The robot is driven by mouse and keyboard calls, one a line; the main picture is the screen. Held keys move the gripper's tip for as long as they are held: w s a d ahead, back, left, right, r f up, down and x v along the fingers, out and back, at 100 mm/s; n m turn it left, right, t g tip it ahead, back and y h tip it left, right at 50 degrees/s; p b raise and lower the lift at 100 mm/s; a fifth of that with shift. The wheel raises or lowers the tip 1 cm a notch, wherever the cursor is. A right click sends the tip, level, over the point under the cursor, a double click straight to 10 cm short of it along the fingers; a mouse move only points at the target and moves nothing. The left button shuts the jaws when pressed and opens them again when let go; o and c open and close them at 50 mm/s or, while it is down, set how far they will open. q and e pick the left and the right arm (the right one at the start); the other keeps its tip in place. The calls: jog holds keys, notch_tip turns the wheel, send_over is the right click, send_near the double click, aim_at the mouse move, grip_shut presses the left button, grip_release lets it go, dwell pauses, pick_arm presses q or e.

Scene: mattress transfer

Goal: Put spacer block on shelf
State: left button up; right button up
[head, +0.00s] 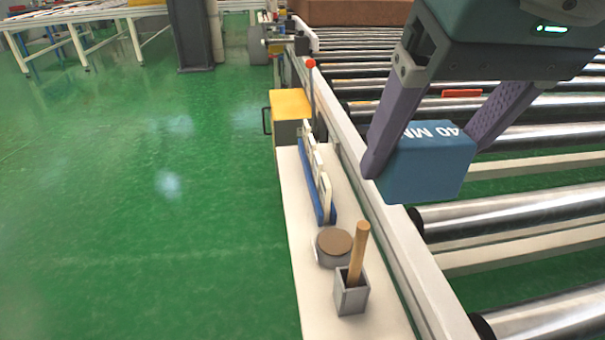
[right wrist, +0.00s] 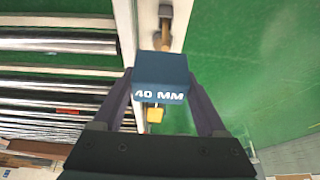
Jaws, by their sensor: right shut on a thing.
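The spacer block (head: 425,165) is blue with white "40 MM" lettering. My right gripper (head: 420,160) is shut on it, with one purple finger on each side. In the head view the block is held up over the edge of the roller conveyor, right of the shelf. The right wrist view shows the block (right wrist: 161,75) between the fingers of the gripper (right wrist: 160,85). The shelf (head: 310,270) is a narrow white ledge along the conveyor's side rail. My left gripper is not in view.
On the shelf stand a blue rack (head: 318,185) with white pieces, a round brown-topped tin (head: 334,246) and a grey holder (head: 350,292) with a wooden stick. A yellow-topped box (head: 290,104) is at its far end. Conveyor rollers (head: 530,212) lie right; green floor is open left.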

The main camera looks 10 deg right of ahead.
jog(key=b, duration=0.6)
send_over(356, 321)
jog(key=s, duration=0.2)
notch_tip(356, 321, down, 7)
notch_tip(356, 321, down, 20)
jog(key=b, duration=0.8)
jog(key=shift+w+b, duration=0.1)
jog(key=shift+b, duration=0.25)
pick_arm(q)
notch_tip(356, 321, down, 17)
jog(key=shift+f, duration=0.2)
pick_arm(e)
jog(key=o, duration=1.4)
jog(key=shift+c, duration=0.2)
